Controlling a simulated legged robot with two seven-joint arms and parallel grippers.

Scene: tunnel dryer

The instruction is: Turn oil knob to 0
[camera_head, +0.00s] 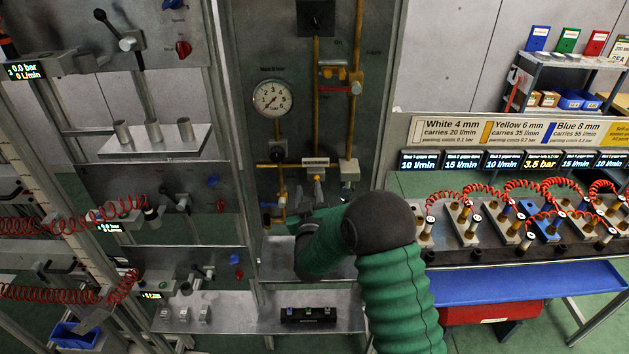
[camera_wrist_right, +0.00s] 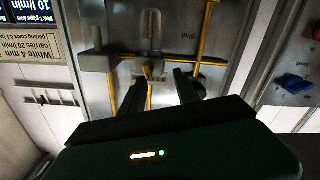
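My right arm, in a green sleeve, reaches to the central grey panel (camera_head: 235,110) in the head view. A clear, bowl-like part (camera_wrist_right: 152,32) and a small yellowish fitting (camera_wrist_right: 147,72) show ahead of the fingers. I cannot read which knob is the oil knob. My left gripper is not in view.
A round gauge (camera_head: 272,98) and yellow pipes (camera_head: 316,105) are on the panel. A black knob on a square plate (camera_head: 316,15) is above. A shelf with a black block (camera_head: 308,315) is below. A blue tray (camera_head: 525,283) and red coiled hoses are at right.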

